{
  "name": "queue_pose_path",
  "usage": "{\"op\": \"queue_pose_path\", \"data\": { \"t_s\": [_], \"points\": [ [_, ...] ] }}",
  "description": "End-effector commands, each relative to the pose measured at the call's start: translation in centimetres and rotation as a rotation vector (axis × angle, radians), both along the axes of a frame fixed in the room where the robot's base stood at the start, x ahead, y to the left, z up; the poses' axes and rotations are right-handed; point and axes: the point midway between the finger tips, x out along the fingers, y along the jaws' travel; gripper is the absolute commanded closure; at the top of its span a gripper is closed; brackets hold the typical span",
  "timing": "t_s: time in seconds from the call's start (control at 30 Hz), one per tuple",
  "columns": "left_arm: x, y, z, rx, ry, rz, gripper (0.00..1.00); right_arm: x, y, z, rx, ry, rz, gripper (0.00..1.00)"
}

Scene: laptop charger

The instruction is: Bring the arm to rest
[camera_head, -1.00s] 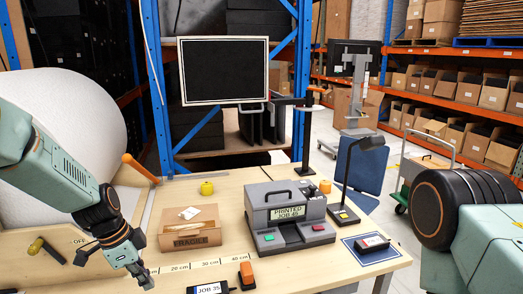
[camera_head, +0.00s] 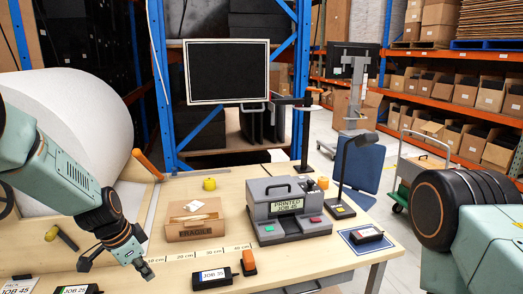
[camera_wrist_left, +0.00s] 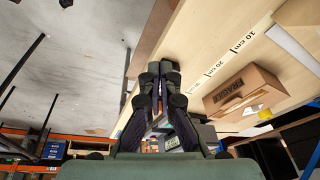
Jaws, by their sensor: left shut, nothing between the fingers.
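My left gripper (camera_head: 148,272) hangs at the front left of the workbench (camera_head: 330,262), fingers pointing down and right. It is shut and empty, beside the ruler strip (camera_head: 208,256). In the left wrist view its two dark fingers (camera_wrist_left: 160,68) meet at the tips with nothing between them. My left arm (camera_head: 62,175) comes in from the left. Only a large round joint of my right arm (camera_head: 445,208) shows at the right edge; its gripper is out of view.
A cardboard FRAGILE box (camera_head: 194,231) and a grey printer (camera_head: 290,218) stand behind the ruler. A black JOB 35 block (camera_head: 213,277) and an orange item (camera_head: 249,262) lie right of the gripper. A desk lamp (camera_head: 343,208) stands near the blue-bordered mat (camera_head: 350,242).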

Motion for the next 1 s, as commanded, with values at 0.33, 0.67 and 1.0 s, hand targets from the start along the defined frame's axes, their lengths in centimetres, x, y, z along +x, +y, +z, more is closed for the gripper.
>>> {"op": "queue_pose_path", "data": {
  "t_s": [0.33,0.67,1.0],
  "points": [
    [-4.6,-0.5,-8.8,-0.031,-0.059,0.499,1.00,0.1,0.0,-2.9,0.000,-0.001,0.000,0.60],
    [-15.1,-2.4,-20.7,-0.078,-0.029,0.814,1.00,0.0,0.0,-8.8,0.000,0.000,0.000,0.60],
    [-27.9,-4.4,-30.5,-0.063,0.098,0.939,1.00,0.1,0.0,-15.5,0.000,0.000,0.000,0.60]
  ]
}}
